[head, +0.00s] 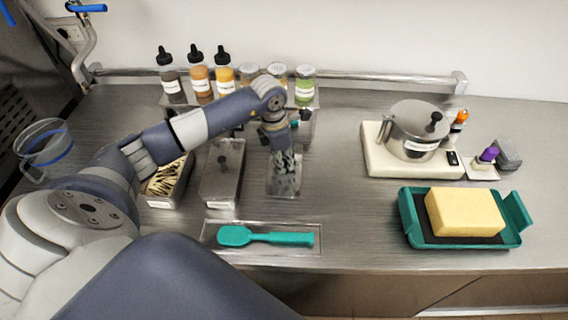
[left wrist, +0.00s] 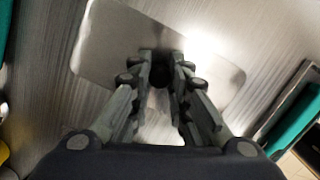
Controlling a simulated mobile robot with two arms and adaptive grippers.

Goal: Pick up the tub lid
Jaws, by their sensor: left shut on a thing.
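The tub lid (left wrist: 110,42) is a flat, shiny metal plate with rounded corners and a dark knob (left wrist: 160,75). My left gripper (left wrist: 162,68) is shut on the knob, with a finger on each side. In the head view the lid (head: 284,190) lies under my left gripper (head: 285,160), right of the other tubs. My fingers hide much of the lid, and I cannot tell whether it touches the counter. My right gripper is not in view.
A lidded metal tub (head: 222,185) and an open tub with striped contents (head: 165,180) stand to the left. A teal spatula (head: 265,238) lies on a tray in front. Bottles (head: 199,75) stand behind. Right are a metal pot (head: 412,130) and a teal tray (head: 410,222) with a yellow block (head: 465,212).

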